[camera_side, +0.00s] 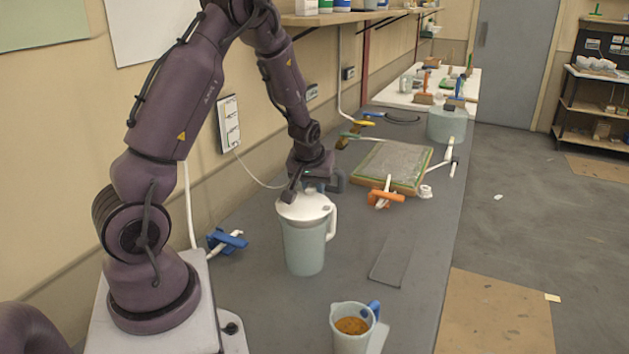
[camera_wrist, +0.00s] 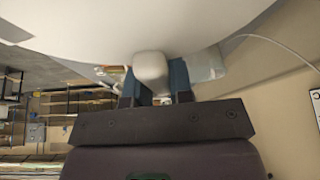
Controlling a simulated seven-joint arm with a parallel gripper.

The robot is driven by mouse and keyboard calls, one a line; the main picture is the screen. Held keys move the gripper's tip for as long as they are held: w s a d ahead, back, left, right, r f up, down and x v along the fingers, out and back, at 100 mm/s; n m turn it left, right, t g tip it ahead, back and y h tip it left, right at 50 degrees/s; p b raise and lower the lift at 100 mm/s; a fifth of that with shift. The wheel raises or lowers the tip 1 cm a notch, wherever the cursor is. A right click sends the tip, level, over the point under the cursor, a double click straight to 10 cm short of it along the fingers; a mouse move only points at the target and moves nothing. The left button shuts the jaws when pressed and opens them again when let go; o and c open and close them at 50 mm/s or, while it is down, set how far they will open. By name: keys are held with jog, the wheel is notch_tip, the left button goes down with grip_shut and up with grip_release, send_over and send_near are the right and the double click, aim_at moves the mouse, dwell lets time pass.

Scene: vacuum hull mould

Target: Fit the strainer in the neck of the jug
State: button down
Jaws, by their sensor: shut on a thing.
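The jug (camera_side: 304,248) is a tall pale grey-blue vessel with a white handle on its right, upright on the bench. The strainer (camera_side: 300,208) is a white round piece right over the jug's mouth, covering it. I cannot tell whether it sits in the neck or just above it. My gripper (camera_side: 320,188) is over the jug's top. In the wrist view, the blue fingers of my gripper (camera_wrist: 154,85) are shut on the strainer's white grip (camera_wrist: 150,68), and the strainer's pale body (camera_wrist: 140,25) fills the top. The jug's neck is hidden under the strainer.
A smaller jug of brown contents (camera_side: 338,343) stands at the front. A blue-handled clamp (camera_side: 227,240) lies left of the tall jug. A framed mould (camera_side: 393,165) with an orange clamp (camera_side: 385,195) lies behind right. A dark flat plate (camera_side: 391,262) lies right; bare bench surrounds it.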

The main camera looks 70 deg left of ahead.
aim_at(308, 209)
jog(key=shift+f, duration=1.05)
jog(key=c, duration=0.9)
grip_release()
jog(key=shift+r, duration=0.1)
jog(key=v, duration=1.2)
jog(key=shift+s+d+r, duration=0.15)
jog(key=shift+r, duration=0.15)
